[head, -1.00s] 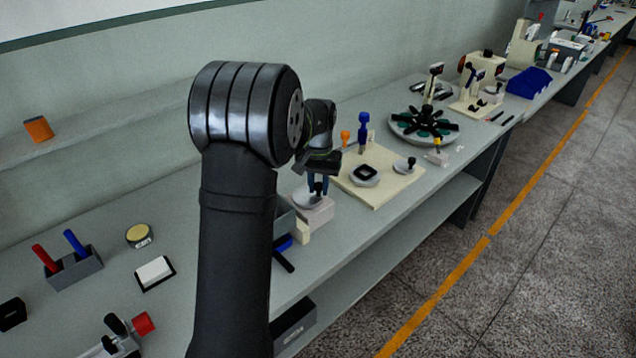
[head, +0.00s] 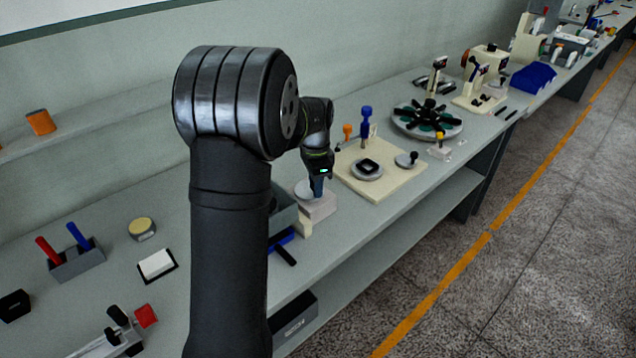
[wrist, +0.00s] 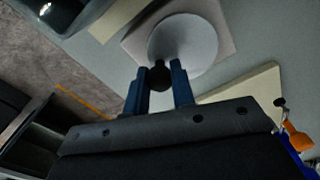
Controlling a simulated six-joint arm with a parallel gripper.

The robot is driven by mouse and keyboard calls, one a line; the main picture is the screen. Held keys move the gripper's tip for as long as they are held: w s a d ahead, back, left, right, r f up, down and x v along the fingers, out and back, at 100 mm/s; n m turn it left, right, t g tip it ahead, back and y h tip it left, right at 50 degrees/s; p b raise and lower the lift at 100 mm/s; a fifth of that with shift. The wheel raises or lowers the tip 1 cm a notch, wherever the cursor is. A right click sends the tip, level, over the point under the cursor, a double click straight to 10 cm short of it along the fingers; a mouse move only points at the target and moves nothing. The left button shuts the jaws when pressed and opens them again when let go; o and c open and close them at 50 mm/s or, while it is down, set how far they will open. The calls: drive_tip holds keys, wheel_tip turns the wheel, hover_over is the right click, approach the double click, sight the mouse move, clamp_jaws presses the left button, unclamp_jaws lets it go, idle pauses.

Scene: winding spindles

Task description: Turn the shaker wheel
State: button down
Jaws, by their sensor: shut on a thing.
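The shaker wheel, a pale grey disc (wrist: 196,44), lies on top of a light box-shaped base (wrist: 133,40) in the wrist view. The wheel (head: 304,189) and its base (head: 318,208) also show in the head view, just right of my arm. A dark round knob (wrist: 159,76) stands at the wheel's rim. My gripper (wrist: 160,84) has its two blue fingers on either side of this knob and is shut on it. In the head view my gripper (head: 318,188) points down over the wheel's near right side and partly hides it.
A cream board (head: 400,190) with a dial, a small crank and upright handles lies to the right. A grey bin (head: 285,212) sits close by on the left, partly behind my arm. The bench's front edge is near. A round turntable (head: 428,122) stands farther back.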

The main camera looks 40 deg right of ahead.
sight(307, 196)
drive_tip(key=m, duration=0.2)
drive_tip(key=a+m, duration=0.1)
drive_tip(key=m, duration=0.2)
drive_tip(key=shift+w+a+m, duration=0.2)
drive_tip(key=shift+w+m, duration=0.05)
drive_tip(key=shift+m, duration=0.05)
drive_tip(key=shift+w+a+m, duration=0.2)
drive_tip(key=shift+m, duration=0.8)
drive_tip(key=shift+w+a+m, duration=0.15)
drive_tip(key=shift+m, duration=0.85)
drive_tip(key=c, duration=1.2)
unclamp_jaws()
wheel_tip(307, 196, up, 17)
drive_tip(key=shift+r, duration=0.2)
drive_tip(key=shift+f, duration=0.1)
